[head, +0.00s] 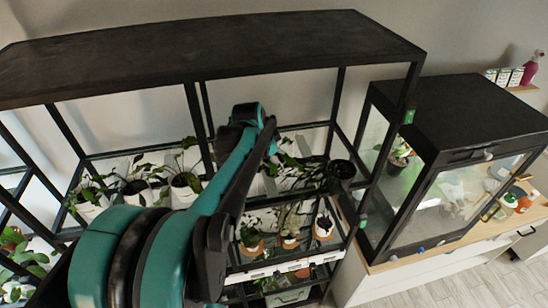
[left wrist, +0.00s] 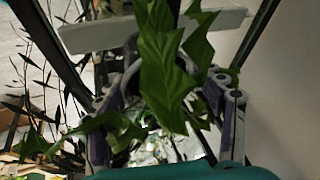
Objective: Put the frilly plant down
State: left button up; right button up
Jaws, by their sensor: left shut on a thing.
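The frilly plant (left wrist: 165,75) fills the middle of the left wrist view, with broad green leaves that have jagged edges. My left gripper (left wrist: 170,112) is around it, one finger on each side, and is shut on it. The leaves hide most of the pot and the contact. In the head view my left arm reaches up to the shelf rack, and its wrist hides the fingers. Green leaves (head: 287,160) show just right of the wrist; I cannot tell whether they belong to the held plant. My right gripper is in neither view.
A black-framed rack (head: 215,60) with a solid top surrounds the arm closely. Potted plants (head: 186,180) stand on its upper shelf at left, and a dark pot (head: 341,168) at right. More small pots (head: 290,240) stand below. A glass cabinet (head: 455,170) stands at right.

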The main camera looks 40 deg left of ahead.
pick_arm(q)
jog(key=shift+f, duration=0.25)
dwell(0.4)
jog(key=o, duration=1.3)
jog(key=shift+p+v, duration=1.9)
jog(key=shift+v, duration=0.9)
